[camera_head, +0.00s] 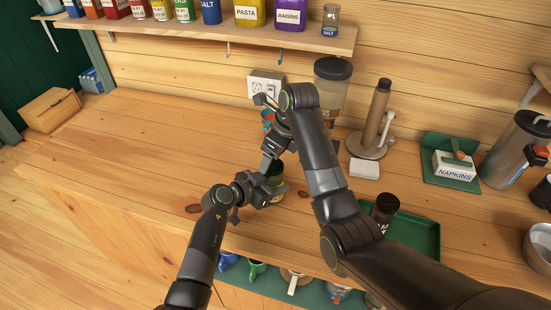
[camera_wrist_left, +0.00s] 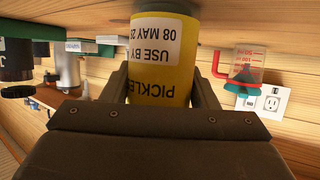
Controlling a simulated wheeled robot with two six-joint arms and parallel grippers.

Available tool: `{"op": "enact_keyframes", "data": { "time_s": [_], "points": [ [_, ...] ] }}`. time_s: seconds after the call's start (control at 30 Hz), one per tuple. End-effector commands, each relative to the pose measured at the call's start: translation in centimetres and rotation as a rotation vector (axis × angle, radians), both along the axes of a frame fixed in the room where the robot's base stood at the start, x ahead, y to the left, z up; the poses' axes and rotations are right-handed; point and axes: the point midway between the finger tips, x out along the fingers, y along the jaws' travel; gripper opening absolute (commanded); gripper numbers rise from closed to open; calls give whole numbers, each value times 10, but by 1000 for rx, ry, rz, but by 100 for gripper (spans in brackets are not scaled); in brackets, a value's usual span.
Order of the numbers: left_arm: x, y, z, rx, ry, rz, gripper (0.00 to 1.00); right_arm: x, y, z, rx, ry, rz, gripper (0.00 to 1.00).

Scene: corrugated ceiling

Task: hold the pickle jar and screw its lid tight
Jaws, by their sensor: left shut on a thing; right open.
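The pickle jar (camera_head: 278,190) stands near the counter's front edge, its yellow body partly hidden by my left gripper (camera_head: 266,194). In the left wrist view the jar (camera_wrist_left: 162,60) shows a yellow and white label, and my left gripper (camera_wrist_left: 163,92) is shut on it with a finger on each side. A dark green top, apparently the lid (camera_head: 275,173), shows on the jar. My right gripper (camera_head: 268,162) is open, pointing down at the lid's left and upper side. I cannot tell whether it touches the lid.
A green tray (camera_head: 420,232) with a dark jar (camera_head: 385,207) lies right of my right arm. A paper towel holder (camera_head: 375,125), a napkin box (camera_head: 454,165) and a large dark-lidded jar (camera_head: 331,72) stand behind. The counter's left part is clear.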

Motion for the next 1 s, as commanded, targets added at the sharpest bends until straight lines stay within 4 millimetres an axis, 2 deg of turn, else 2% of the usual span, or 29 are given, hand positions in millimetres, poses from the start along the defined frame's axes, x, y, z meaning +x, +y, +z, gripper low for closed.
{"op": "enact_keyframes", "data": {
  "time_s": [0.1,0.2,0.47,0.67,0.83,0.87,1.0],
  "points": [
    [0,0,0,1,1,0,0,1,-1,16,-2,-3,0,72],
    [0,0,0,0,0,0,0,1,-1,23,-1,-2,-2,72],
    [0,0,0,0,0,0,0,1,-1,24,-1,-2,-2,72],
    [0,0,0,0,0,0,0,1,-1,24,-1,-2,-2,97],
    [0,0,0,0,0,0,0,1,-1,24,-2,-2,-2,97],
    [0,0,0,0,0,0,55,1,-1,24,-2,-2,-2,97],
    [0,0,0,0,0,0,73,1,-1,24,-2,-2,-2,97]
  ]
}}
